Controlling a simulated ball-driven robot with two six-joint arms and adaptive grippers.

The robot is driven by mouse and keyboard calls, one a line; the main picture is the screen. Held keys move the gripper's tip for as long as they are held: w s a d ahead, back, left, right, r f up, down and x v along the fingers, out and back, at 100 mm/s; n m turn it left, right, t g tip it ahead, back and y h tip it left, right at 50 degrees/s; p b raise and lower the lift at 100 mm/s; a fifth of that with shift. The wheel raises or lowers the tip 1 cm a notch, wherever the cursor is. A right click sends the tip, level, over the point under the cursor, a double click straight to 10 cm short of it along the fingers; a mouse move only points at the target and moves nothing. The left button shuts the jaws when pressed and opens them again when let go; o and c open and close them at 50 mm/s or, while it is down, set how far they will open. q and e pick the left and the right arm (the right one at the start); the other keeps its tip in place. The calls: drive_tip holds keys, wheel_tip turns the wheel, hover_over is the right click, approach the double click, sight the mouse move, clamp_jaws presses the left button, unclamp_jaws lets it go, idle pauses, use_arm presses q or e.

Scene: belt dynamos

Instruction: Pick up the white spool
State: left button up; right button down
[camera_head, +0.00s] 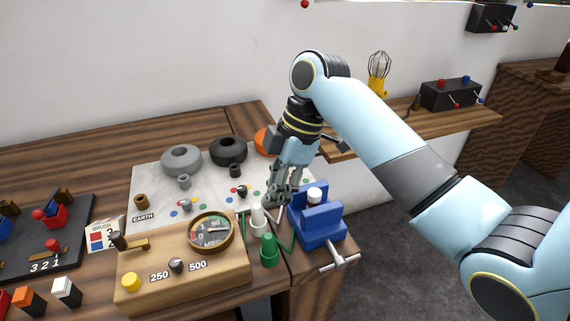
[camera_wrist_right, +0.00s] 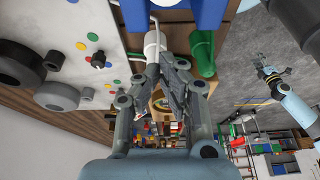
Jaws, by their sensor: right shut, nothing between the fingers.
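The white spool (camera_head: 258,218) stands upright beside the green spool (camera_head: 268,248), behind the gauge box's right end. In the right wrist view the white spool (camera_wrist_right: 154,44) shows just beyond my fingertips, left of the green spool (camera_wrist_right: 203,50). My right gripper (camera_head: 276,199) points down, shut and empty, close above and to the right of the white spool; it also shows in the right wrist view (camera_wrist_right: 163,66). I cannot tell whether it touches the spool. My left gripper (camera_wrist_right: 264,70) is small at the right of the wrist view; its finger state is unclear.
A blue vise (camera_head: 318,226) holding a white-topped piece stands close right of the spools. The wooden gauge box (camera_head: 180,272) is in front left. Grey (camera_head: 181,160) and black (camera_head: 229,150) rings lie on the white board (camera_head: 150,181) behind. Green leads run near the spools.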

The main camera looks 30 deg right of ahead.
sight(309, 190)
drive_tip(key=shift+s+d+r+p, duration=0.1)
drive_tip(key=shift+s+d+p, duration=0.2)
drive_tip(key=shift+d, duration=0.7)
drive_tip(key=shift+s+d+p, duration=0.15)
drive_tip(key=shift+d+p, duration=0.1)
drive_tip(key=shift+d, duration=0.75)
drive_tip(key=shift+s+d+r+p, duration=0.15)
drive_tip(key=shift+d+p, duration=0.25)
drive_tip(key=shift+d, duration=0.25)
drive_tip(key=shift+s+d+p, duration=0.15)
drive_tip(key=shift+d+p, duration=0.2)
drive_tip(key=shift+d, duration=0.25)
drive_tip(key=shift+s+d, duration=0.1)
drive_tip(key=shift+d, duration=0.15)
drive_tip(key=shift+a, duration=0.2)
